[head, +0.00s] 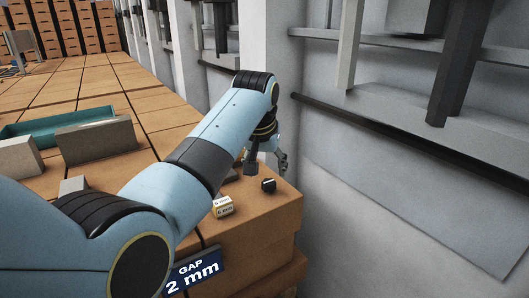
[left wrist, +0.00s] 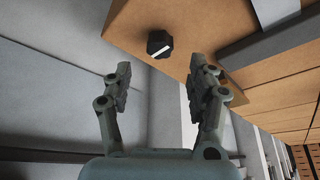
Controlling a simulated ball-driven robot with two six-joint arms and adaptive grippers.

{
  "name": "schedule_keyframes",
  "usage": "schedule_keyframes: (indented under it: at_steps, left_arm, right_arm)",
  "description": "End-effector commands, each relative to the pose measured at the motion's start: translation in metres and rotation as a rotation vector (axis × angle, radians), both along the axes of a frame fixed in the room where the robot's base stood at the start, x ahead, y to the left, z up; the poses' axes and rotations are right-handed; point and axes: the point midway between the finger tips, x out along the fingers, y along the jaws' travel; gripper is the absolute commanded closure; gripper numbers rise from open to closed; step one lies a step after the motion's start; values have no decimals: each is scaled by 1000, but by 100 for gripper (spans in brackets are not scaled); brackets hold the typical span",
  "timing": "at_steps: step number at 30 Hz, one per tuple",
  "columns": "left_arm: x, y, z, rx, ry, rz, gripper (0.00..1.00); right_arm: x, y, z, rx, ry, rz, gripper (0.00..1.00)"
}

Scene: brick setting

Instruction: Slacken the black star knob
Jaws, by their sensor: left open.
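The black star knob (head: 268,185) sits on the orange brick block near its right corner. In the left wrist view the knob (left wrist: 158,42) is dark and faceted, with a white line across it. My left gripper (head: 283,162) is just behind the knob in the head view, past the block's edge, partly hidden by my own arm. In the left wrist view my left gripper (left wrist: 160,82) has its two fingers wide apart with nothing between them. The knob lies beyond the fingertips, apart from them. My right gripper is in neither view.
A blue sign reading "GAP 2 mm" (head: 193,273) is on the block's front. A teal tray (head: 30,130) and grey slabs (head: 98,141) are at left. A grey wall (head: 390,200) is at right.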

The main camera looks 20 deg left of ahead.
Motion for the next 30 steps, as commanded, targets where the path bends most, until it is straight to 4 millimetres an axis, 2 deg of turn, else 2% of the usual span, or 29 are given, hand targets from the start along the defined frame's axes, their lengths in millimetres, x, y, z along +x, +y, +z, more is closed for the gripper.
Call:
schedule_keyframes:
  at_steps: [3,10,30]
  left_arm:
    - [-10,-2,24,-2,-2,0,42]
    - [-22,-2,53,-1,0,0,42]
    - [-24,-2,57,-1,2,0,42]
  right_arm:
    - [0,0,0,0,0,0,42]
    - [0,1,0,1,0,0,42]
    - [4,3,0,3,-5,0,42]
